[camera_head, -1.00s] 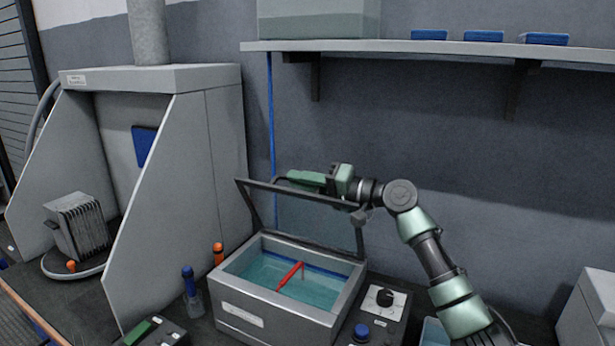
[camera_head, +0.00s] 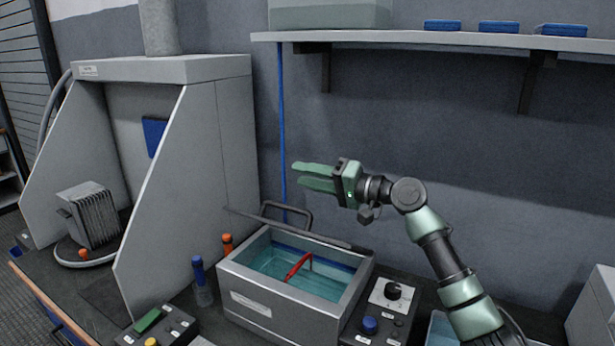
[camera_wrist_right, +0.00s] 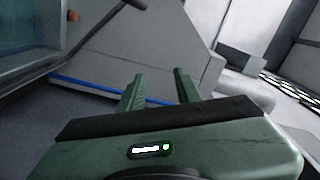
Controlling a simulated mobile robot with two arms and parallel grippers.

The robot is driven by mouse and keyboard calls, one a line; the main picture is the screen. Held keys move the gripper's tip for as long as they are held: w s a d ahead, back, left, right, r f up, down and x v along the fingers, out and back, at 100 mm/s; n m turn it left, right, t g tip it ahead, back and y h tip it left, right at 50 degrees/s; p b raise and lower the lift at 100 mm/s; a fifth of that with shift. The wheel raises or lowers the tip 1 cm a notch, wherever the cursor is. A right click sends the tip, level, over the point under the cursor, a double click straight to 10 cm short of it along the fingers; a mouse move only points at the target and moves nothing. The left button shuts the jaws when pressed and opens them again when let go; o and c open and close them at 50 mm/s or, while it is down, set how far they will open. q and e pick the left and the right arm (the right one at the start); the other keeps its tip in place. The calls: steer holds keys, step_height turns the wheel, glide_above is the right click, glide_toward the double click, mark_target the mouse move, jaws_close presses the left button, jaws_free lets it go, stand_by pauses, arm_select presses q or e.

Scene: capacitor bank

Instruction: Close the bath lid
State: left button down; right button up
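The bath (camera_head: 250,310) is a grey box with blue-green liquid and a red piece (camera_head: 298,265) in it. Its lid (camera_head: 322,238) shows nearly edge-on as a thin dark bar above the back of the bath, with its handle (camera_head: 300,208) standing up behind. The lid is partly raised, and the bath's inside is visible. My right gripper (camera_head: 298,174) is above the lid and apart from it, its green fingers spread and pointing left. In the right wrist view, the gripper (camera_wrist_right: 158,80) shows nothing between its fingers. My left gripper is out of view.
A grey hood (camera_head: 185,170) stands left of the bath. A blue-capped bottle (camera_head: 200,275) and an orange-capped one (camera_head: 228,244) are close to the bath's left side. A control box with a dial (camera_head: 393,291) sits at its right. A shelf (camera_head: 430,39) runs above.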

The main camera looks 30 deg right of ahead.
step_height(320, 180, up, 20)
steer(key=p, duration=0.1)
stand_by(0.5)
